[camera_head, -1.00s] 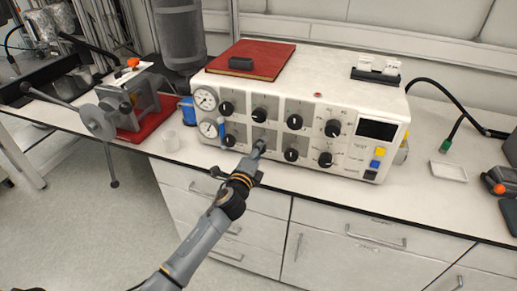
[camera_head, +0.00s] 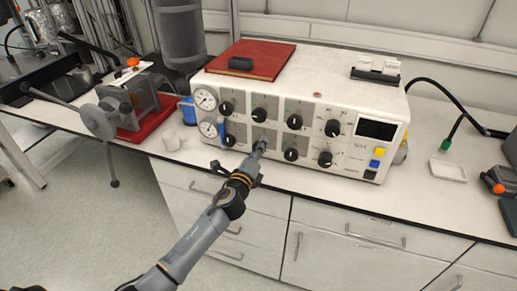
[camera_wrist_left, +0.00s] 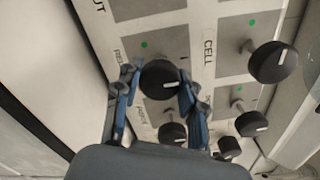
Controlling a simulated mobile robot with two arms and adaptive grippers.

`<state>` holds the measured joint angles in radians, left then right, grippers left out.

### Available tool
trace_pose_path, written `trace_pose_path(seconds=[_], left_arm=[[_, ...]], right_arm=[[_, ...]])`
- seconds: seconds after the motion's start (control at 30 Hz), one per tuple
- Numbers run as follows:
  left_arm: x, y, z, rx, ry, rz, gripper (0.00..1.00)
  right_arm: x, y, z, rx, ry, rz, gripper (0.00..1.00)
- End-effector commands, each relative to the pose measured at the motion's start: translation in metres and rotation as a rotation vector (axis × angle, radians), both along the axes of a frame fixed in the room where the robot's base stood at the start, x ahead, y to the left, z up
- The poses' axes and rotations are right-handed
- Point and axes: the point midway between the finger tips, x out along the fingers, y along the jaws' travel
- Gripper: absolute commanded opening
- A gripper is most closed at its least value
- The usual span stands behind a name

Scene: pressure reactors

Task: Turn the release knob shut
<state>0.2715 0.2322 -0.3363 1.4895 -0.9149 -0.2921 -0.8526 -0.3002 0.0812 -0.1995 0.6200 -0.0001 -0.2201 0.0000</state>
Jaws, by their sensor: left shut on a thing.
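The release knob (camera_wrist_left: 160,76) is a round black knob with a white pointer line, beside lettering that seems to begin "RELE", in the left wrist view. My left gripper (camera_wrist_left: 158,82) has one blue finger on each side of the knob and is shut on it. In the head view my left gripper (camera_head: 259,147) reaches the lower row of knobs on the white control box (camera_head: 340,66) and hides the knob it holds. My right gripper is not in view.
Other black knobs surround it, including one to its left (camera_head: 229,140) and one to its right (camera_head: 291,155). Two gauges (camera_head: 206,98) sit at the panel's left. The front bench strip (camera_head: 330,190) is mostly clear.

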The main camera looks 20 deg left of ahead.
Motion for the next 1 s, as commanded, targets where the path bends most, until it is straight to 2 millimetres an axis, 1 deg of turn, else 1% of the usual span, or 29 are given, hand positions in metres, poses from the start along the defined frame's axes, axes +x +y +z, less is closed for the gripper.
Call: trace_pose_path(seconds=[0.03,0.07,0.1,0.13,0.43,0.57,0.67,0.9,1.0], left_arm=[[0.000,0.000,-0.001,0.002,0.001,0.000,0.44],[0.000,0.000,-0.001,0.002,0.001,0.000,0.50],[0.000,0.000,-0.001,0.002,0.001,0.000,0.58],[0.000,0.000,-0.001,0.002,0.001,0.000,0.64],[-0.001,0.000,0.000,0.000,0.000,0.000,0.64],[-0.008,0.000,-0.001,0.000,0.000,-0.001,0.64],[-0.022,0.001,-0.002,0.001,0.001,0.000,0.64],[-0.073,0.002,-0.002,-0.001,0.003,-0.002,0.64],[-0.091,0.003,-0.002,0.000,0.003,-0.002,0.64]], right_arm=[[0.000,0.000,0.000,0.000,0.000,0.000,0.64],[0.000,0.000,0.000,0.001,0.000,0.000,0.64],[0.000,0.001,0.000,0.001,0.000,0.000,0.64],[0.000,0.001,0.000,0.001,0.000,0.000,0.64],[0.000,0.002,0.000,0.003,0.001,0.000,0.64],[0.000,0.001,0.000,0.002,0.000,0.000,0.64],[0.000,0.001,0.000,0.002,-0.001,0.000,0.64],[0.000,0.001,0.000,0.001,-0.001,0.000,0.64],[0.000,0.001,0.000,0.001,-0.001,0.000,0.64]])
